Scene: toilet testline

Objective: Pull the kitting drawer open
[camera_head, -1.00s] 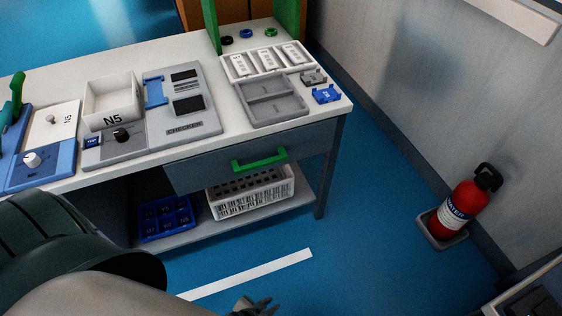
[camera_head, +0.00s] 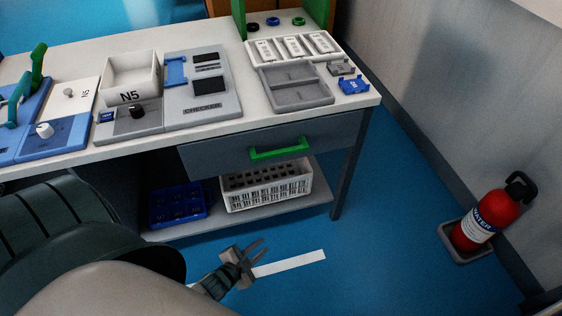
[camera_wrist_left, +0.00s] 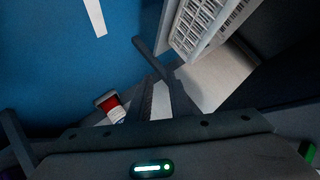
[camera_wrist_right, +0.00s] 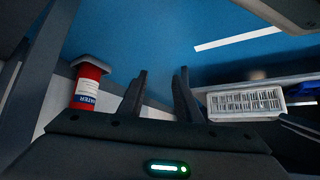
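The kitting drawer (camera_head: 215,158) is a grey front under the right part of the white worktop, with a green bar handle (camera_head: 280,153). It looks closed. My left gripper (camera_head: 265,250) is below and in front of the drawer, over the blue floor, with its fingers apart and empty. Its fingers also show in the left wrist view (camera_wrist_left: 162,85), clear of the handle. My right gripper (camera_wrist_right: 159,75) shows only in its wrist view, with its fingers apart and nothing between them.
A white basket (camera_head: 268,190) and a blue compartment tray (camera_head: 178,205) sit on the shelf (camera_head: 300,203) below the drawer. A table leg (camera_head: 350,170) stands right of it. A red fire extinguisher (camera_head: 488,222) stands by the wall. The floor in front is clear.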

